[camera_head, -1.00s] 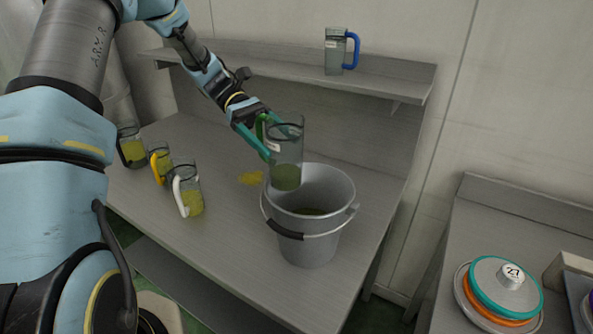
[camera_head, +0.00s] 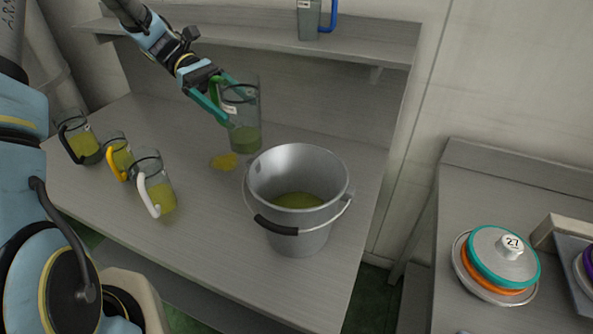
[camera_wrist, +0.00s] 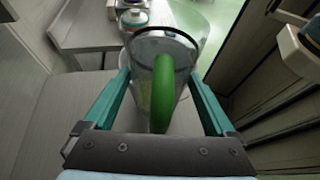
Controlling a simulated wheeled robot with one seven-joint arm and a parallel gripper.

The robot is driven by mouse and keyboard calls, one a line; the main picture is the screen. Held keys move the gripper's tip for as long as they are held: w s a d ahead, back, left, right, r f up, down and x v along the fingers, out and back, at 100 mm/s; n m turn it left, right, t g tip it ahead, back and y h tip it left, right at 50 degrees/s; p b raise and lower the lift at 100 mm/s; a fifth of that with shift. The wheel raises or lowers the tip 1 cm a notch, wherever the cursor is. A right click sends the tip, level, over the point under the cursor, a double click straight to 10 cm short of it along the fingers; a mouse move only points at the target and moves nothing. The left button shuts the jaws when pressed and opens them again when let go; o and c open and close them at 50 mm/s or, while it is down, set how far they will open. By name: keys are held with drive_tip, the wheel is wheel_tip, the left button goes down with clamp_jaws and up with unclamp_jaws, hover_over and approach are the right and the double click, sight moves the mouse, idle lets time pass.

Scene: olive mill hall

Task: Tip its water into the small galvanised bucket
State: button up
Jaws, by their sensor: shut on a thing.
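My gripper (camera_head: 222,92) is shut on a clear jug (camera_head: 246,112) with a green handle (camera_wrist: 163,92), its teal fingers on either side in the wrist view. The jug is upright, with yellow-green liquid in its lower part. It is held behind and left of the galvanised bucket (camera_head: 298,236), near the yellow patch (camera_head: 223,161) on the bench. I cannot tell whether its base touches the bench. The bucket stands upright with yellow-green liquid inside and a black grip on its wire handle.
Three jugs with yellow-green liquid stand at the left: black-handled (camera_head: 80,140), yellow-handled (camera_head: 120,155) and white-handled (camera_head: 157,185). A blue-handled jug (camera_head: 310,20) is on the shelf (camera_head: 345,46). A second bench at right holds stacked discs (camera_head: 497,262). Bench front is clear.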

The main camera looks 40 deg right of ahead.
sight(251, 115)
drive_tip(key=shift+s, duration=0.1)
drive_tip(key=t+b, duration=0.1)
drive_tip(key=s+t+y+b, duration=0.1)
drive_tip(key=b, duration=0.1)
drive_tip(key=t+b, duration=0.1)
drive_tip(key=b, duration=0.1)
drive_tip(key=shift+s+d+f+t+y, duration=0.3)
drive_tip(key=shift+d+f+t, duration=0.05)
drive_tip(key=shift+d+t, duration=0.05)
drive_tip(key=s+t+b, duration=0.1)
drive_tip(key=b, duration=0.2)
drive_tip(key=s+d+t+y+b, duration=0.1)
drive_tip(key=t+b, duration=0.1)
drive_tip(key=b, duration=0.1)
drive_tip(key=shift+s+f, duration=0.1)
drive_tip(key=shift+f, duration=0.1)
drive_tip(key=shift+s+f+t+y+b, duration=0.1)
drive_tip(key=shift+s+t+y+b, duration=0.15)
drive_tip(key=shift+t+b, duration=0.7)
drive_tip(key=f+t+y+b, duration=0.1)
drive_tip(key=f+b, duration=0.1)
drive_tip(key=b, duration=0.2)
drive_tip(key=shift+b, duration=0.35)
drive_tip(key=shift+d+r+t, duration=0.1)
drive_tip(key=shift+r+t, duration=0.25)
drive_tip(key=shift+r, duration=0.15)
drive_tip(key=shift+s+r+t+y+b, duration=0.2)
drive_tip(key=shift+r+t+y+b, duration=0.05)
drive_tip(key=shift+r+t+b, duration=0.2)
